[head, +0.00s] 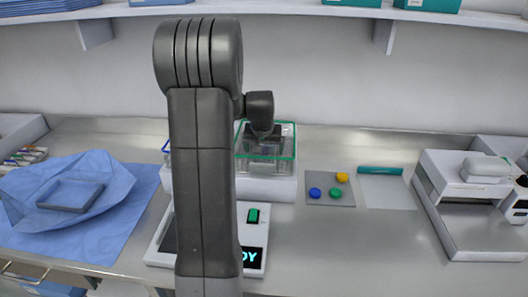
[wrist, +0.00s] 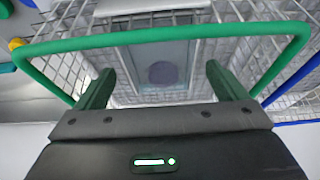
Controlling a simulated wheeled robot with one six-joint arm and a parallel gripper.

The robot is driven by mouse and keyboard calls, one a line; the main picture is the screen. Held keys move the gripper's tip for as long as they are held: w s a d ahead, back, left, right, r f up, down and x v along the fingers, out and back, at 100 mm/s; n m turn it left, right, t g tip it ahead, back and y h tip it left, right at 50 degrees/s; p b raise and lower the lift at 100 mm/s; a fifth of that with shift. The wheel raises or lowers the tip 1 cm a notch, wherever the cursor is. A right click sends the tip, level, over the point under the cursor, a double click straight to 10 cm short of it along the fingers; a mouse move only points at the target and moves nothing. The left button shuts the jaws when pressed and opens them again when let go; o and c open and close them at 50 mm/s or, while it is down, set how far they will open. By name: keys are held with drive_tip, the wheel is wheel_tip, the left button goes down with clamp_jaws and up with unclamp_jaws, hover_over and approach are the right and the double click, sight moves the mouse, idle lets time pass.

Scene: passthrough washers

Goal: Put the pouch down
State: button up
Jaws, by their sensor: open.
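My gripper (wrist: 160,78) is open, its two green fingers apart with nothing between them. It points down into a wire basket with a green rim (wrist: 165,38). Below the fingers shows a pale rectangular frame with a dark round spot (wrist: 162,73); I cannot tell whether this is part of a pouch. In the head view my gripper (head: 263,132) is low over the green-rimmed basket (head: 266,157), partly hidden by my wrist. A flat white sheet with a teal edge (head: 386,190) lies on the counter to the right; I cannot tell whether it is the pouch.
A blue wrap with a grey tray (head: 70,195) lies on the left. A panel with a green switch (head: 253,216) stands in front. A grey mat with coloured discs (head: 330,188) and a white machine (head: 470,200) are on the right. A shelf (head: 300,12) runs above.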

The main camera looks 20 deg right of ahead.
drive_tip(key=b+v, duration=0.1)
drive_tip(key=v, duration=0.9)
drive_tip(key=shift+s+r, duration=0.1)
drive_tip(key=p+x, duration=0.1)
drive_tip(key=x, duration=1.1)
drive_tip(key=shift+f, duration=0.35)
drive_tip(key=shift+r, duration=1.4)
